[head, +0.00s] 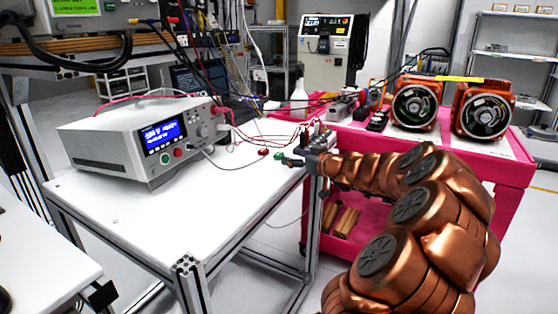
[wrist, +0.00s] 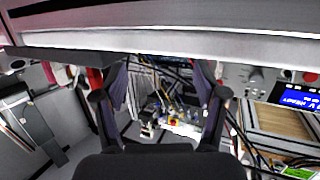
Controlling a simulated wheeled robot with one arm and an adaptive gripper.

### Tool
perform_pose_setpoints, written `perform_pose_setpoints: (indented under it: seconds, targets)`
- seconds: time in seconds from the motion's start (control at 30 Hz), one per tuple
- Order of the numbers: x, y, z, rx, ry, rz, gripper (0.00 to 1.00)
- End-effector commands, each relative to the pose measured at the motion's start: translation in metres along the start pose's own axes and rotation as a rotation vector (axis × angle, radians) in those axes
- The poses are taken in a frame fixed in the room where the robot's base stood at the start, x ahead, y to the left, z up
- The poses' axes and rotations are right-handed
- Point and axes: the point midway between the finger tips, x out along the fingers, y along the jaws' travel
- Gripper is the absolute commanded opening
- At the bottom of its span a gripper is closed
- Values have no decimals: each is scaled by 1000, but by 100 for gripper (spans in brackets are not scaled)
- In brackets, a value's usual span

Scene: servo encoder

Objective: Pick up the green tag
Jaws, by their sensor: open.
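A small green piece, which looks like the green tag (head: 279,155), lies on the white table (head: 105,212) near its right edge in the head view. My gripper (head: 296,160) is just right of it, low over the table edge. Whether they touch cannot be told. In the wrist view, my gripper (wrist: 160,95) has its two dark fingers spread wide with nothing between them. I cannot make out the green tag in the wrist view.
A small red piece (head: 263,152) lies left of the green one. A power supply (head: 148,135) with a lit display stands on the table, its leads trailing nearby. A pink cart (head: 490,165) with two orange motor-like units (head: 414,103) stands to the right, behind my arm.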

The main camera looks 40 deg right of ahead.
Motion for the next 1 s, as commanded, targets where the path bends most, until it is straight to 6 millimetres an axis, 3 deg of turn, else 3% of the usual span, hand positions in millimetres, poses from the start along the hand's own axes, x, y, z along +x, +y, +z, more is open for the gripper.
perform_pose_setpoints:
  seconds: [0.6, 0.9, 1.0]
  targets:
    - [61, -10, 0, 1, -3, -7, 71]
    - [64, -10, -1, 1, -1, -6, 71]
    - [64, -10, -2, 0, -1, -6, 62]
